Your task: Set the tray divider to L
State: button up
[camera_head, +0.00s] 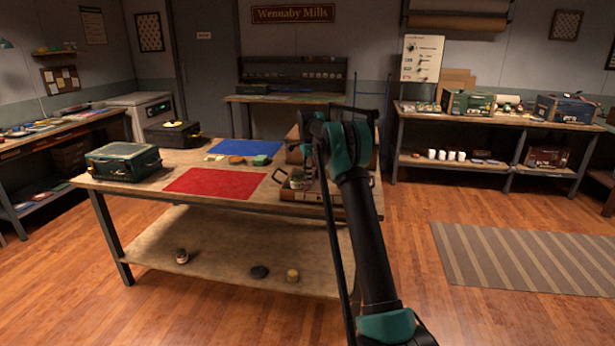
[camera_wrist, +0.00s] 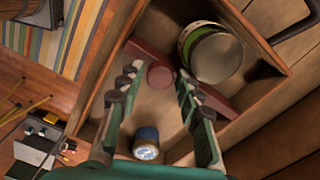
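A wooden tray (camera_wrist: 92,100) fills most of the wrist view. In the head view, its wooden side (camera_head: 312,196) shows at the table's right end, partly behind my arm. A reddish-brown divider bar (camera_wrist: 215,98) with a rounded knob (camera_wrist: 159,75) crosses the tray. My gripper (camera_wrist: 157,76) is open above the tray, one finger on each side of the knob in the picture; I cannot tell whether either touches it. A green-and-white can (camera_wrist: 215,55) and a blue jar (camera_wrist: 146,142) are in the tray, on opposite sides of the bar. No letter marks are readable.
The table (camera_head: 140,187) also holds a red mat (camera_head: 215,183), a blue mat (camera_head: 243,147), a green case (camera_head: 123,162) and a black case (camera_head: 172,133). A dark handle (camera_wrist: 266,50) sits at the tray's side. Open floor and a striped rug (camera_head: 525,260) lie right.

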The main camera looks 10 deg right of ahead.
grip_shut()
jog(key=s+d, duration=0.1)
jog(key=d, duration=0.3)
jog(key=s+d, duration=0.1)
jog(key=d, duration=0.3)
jog(key=s+d, duration=0.1)
jog(key=d, duration=0.2)
jog(key=shift+s+d, duration=0.4)
jog(key=shift+o, duration=0.6)
grip_release()
jog(key=shift+d, duration=0.1)
notch_tip(320, 180, up, 12)
